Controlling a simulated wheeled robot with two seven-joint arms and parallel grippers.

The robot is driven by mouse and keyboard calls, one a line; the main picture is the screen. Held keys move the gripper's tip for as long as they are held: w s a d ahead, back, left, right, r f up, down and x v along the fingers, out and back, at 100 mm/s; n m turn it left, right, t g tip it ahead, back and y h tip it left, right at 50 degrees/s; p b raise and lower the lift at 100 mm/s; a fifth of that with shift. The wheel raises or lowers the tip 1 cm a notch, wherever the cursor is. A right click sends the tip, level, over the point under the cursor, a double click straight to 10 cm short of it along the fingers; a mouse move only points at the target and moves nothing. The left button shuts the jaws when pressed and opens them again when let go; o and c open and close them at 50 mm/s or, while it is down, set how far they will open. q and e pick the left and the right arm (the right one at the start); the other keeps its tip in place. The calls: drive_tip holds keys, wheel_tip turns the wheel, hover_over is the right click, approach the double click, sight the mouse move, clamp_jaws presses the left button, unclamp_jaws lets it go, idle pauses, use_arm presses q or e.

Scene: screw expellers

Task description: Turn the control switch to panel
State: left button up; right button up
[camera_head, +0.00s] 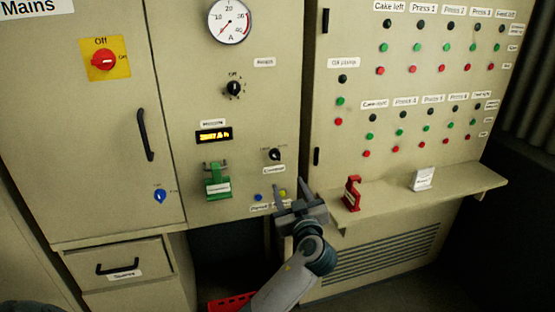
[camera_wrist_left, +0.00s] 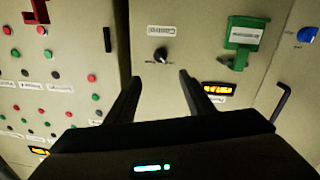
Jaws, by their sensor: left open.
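The control switch (camera_head: 274,154) is a small black rotary knob on the beige panel, above a white label that seems to read Control (camera_head: 274,170). Small lettering sits to its upper left and upper right; I cannot tell surely which side the knob points to. My left gripper (camera_head: 288,191) is open and empty, below the switch in the head view. In the left wrist view, upside down, the switch (camera_wrist_left: 160,56) sits just beyond the gap between the two dark fingers (camera_wrist_left: 160,77), not touched by them. My right gripper is not in view.
A green-handled switch (camera_head: 217,182) and an orange display (camera_head: 214,135) are left of the control switch.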

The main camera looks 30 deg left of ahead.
sight(276, 157)
use_arm(q)
drive_tip(key=p+x, duration=0.5)
drive_tip(key=x, duration=1)
drive_tip(key=shift+a+r+p, duration=0.1)
drive_tip(key=shift+a+p, duration=0.05)
drive_tip(key=shift+p, duration=0.2)
drive_tip(key=shift+w+a, duration=0.5)
drive_tip(key=shift+w, duration=0.05)
drive_tip(key=shift+c, duration=0.5)
drive_tip(key=c, duration=0.9)
